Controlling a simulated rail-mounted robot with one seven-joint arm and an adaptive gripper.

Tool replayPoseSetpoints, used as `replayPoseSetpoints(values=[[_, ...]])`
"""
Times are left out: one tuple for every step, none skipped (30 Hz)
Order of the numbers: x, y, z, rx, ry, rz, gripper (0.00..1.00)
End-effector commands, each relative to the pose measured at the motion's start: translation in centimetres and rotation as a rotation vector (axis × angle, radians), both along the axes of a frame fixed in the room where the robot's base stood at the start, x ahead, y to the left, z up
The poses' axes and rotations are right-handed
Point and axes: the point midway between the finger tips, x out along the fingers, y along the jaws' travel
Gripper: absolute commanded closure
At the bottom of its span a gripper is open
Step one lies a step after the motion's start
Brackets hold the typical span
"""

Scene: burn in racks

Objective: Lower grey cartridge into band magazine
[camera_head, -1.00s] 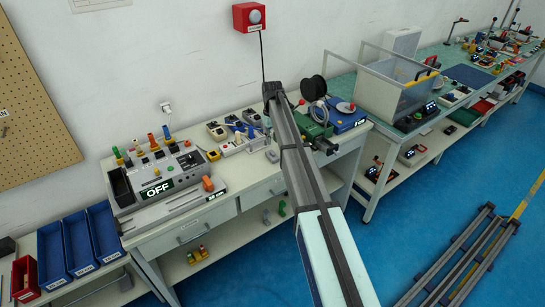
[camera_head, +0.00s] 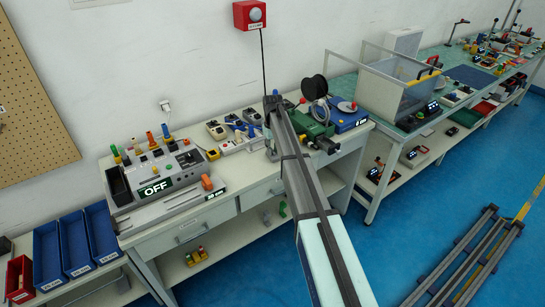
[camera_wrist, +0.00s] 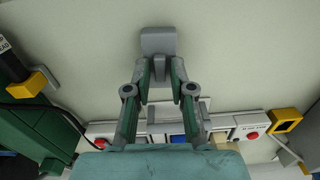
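In the wrist view my gripper (camera_wrist: 161,75) has its two fingers drawn together around a grey cartridge (camera_wrist: 158,42). The cartridge's wider end sticks out past the fingertips over the pale bench top. In the head view my gripper and the cartridge are mostly hidden by my own arm, near the middle of the bench. I cannot clearly pick out the band magazine in either view.
A grey machine (camera_head: 155,180) with an OFF display stands at the bench's left. A white box row with red buttons (camera_wrist: 252,133) lies close to my gripper. A green machine (camera_wrist: 40,125) stands beside it. Bench top (camera_wrist: 235,50) beyond the fingertips is clear.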

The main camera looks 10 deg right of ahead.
Motion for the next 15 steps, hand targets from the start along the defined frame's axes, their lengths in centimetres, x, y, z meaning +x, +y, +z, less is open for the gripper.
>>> replayPoseSetpoints(values=[[0.00,0.00,0.02,0.000,0.000,0.000,0.77],[0.00,0.00,0.03,0.000,0.000,0.000,0.77],[0.00,0.00,0.03,0.000,0.000,0.000,0.77],[0.00,0.00,0.03,0.000,0.000,0.000,0.77],[0.00,0.00,0.03,0.000,0.000,0.000,0.88],[0.00,0.00,0.04,0.000,0.000,0.000,1.00],[-0.01,0.00,0.04,0.000,0.000,0.000,1.00],[0.00,0.00,0.04,0.000,0.000,0.000,1.00],[0.00,0.00,0.04,0.000,0.000,0.000,1.00],[0.00,0.00,0.04,0.000,0.000,0.000,1.00],[0.00,0.00,0.05,0.000,0.000,0.000,1.00],[0.00,0.00,0.06,0.000,0.000,0.000,1.00],[-0.01,0.00,0.07,0.000,0.000,0.000,1.00],[0.00,0.00,0.10,0.000,0.000,0.000,1.00],[0.00,0.00,0.15,0.000,0.000,0.000,1.00]])
